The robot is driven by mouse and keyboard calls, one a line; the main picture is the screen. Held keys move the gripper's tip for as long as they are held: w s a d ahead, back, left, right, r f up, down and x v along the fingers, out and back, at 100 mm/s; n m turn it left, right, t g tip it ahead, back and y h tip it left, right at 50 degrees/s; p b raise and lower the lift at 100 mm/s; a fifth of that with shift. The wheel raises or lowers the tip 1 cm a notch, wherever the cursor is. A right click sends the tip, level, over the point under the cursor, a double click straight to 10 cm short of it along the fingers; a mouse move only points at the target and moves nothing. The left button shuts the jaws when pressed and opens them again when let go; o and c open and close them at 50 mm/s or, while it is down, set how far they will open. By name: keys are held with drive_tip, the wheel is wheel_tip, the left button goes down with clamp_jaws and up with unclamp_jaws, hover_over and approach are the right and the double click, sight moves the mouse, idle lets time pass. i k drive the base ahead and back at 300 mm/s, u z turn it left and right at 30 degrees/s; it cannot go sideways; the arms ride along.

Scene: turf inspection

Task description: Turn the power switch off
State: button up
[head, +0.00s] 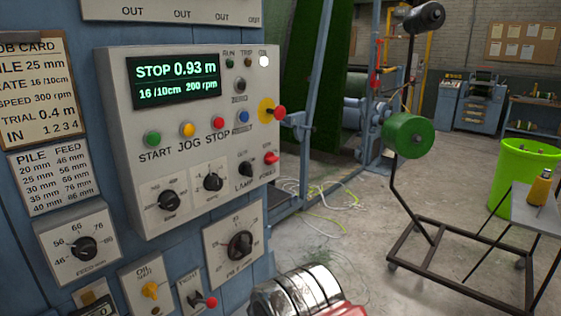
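The grey control panel (110,130) is on the left, mounted on a blue machine cabinet. The power switch (270,158) is a small red-tipped switch at its lower right edge, beside the black lamp knob (246,170). The small label below the switch is hard to read, and its position cannot be told for sure. The display (175,80) is lit and reads STOP 0.93 m, 16 /10cm, 200 rpm. A round lamp (264,61) at the top right glows white. No gripper fingers show. A shiny metal and red part at the bottom edge may belong to my arm.
A red mushroom button (279,112) on a yellow disc sticks out above the power switch. A red-tipped lever (208,302) is low on the cabinet. A dark wheeled stand with a green spool (409,136) is to the right. Loose cables (320,200) lie on the concrete floor.

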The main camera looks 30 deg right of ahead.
sight(269, 158)
drive_tip(key=u, duration=0.05)
drive_tip(key=i, duration=1)
drive_tip(key=z, duration=0.1)
